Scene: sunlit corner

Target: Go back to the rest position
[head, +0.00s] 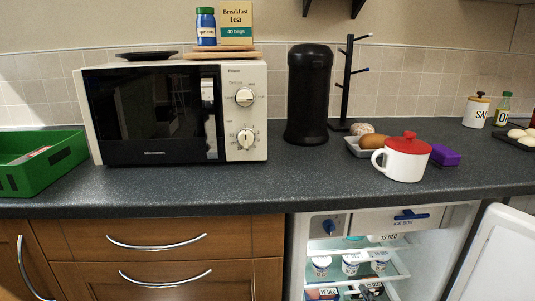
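Neither of my grippers shows in the head view, and no part of either arm is in the picture. I cannot see whether they are open or shut.
A microwave (88,105) and a black canister (308,95) stand on the dark counter (250,185). A green crate (50,177) is at left, a white mug with a red lid (405,160) at right. Below, a fridge (300,240) stands open, its door (505,255) swung right.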

